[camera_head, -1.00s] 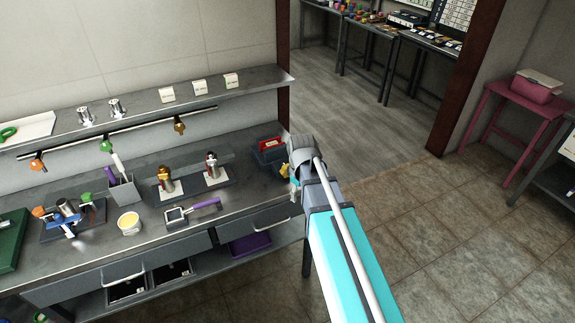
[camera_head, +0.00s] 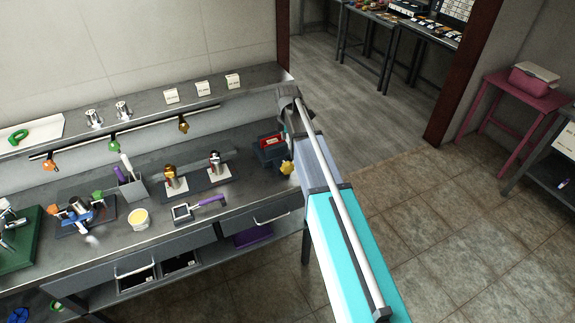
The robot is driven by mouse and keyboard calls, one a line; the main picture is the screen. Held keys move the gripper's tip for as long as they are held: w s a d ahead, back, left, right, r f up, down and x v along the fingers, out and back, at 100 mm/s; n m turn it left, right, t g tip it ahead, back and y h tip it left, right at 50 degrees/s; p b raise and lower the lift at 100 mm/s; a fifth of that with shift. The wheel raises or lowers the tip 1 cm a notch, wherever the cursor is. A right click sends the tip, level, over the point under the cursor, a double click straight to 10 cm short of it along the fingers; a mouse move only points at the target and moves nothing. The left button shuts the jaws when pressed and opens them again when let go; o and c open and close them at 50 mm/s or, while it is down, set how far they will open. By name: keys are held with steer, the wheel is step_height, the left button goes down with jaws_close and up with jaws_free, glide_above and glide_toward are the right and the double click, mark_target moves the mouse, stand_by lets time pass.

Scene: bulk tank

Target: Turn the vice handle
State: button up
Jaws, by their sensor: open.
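I cannot say for certain which thing is the vice. A fixture with a blue cross-shaped part (camera_head: 80,218), a grey cylinder and orange and green ends stands on a dark plate at the left of the bench. A yellow lobed knob (camera_head: 287,167) sits at the bench's right end, close beside my arm. My arm rises from the lower right, with its dark grey joint (camera_head: 289,96) over the bench's right end. My gripper is hidden behind the arm, so I see no fingers and no contact with anything.
The grey bench (camera_head: 150,236) holds a purple-handled tool (camera_head: 208,202), a cream tub (camera_head: 138,219), two small fittings on pads, and a dark blue bin (camera_head: 265,157). A green board (camera_head: 18,255) lies far left. A shelf (camera_head: 210,98) runs behind. The tiled floor at right is clear.

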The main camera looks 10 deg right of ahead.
mark_target(287, 163)
steer(key=shift+f, duration=0.15)
stand_by(0.3)
step_height(287, 163, down, 14)
steer(key=b, duration=1.4)
steer(key=shift+r, duration=0.25)
jaws_close()
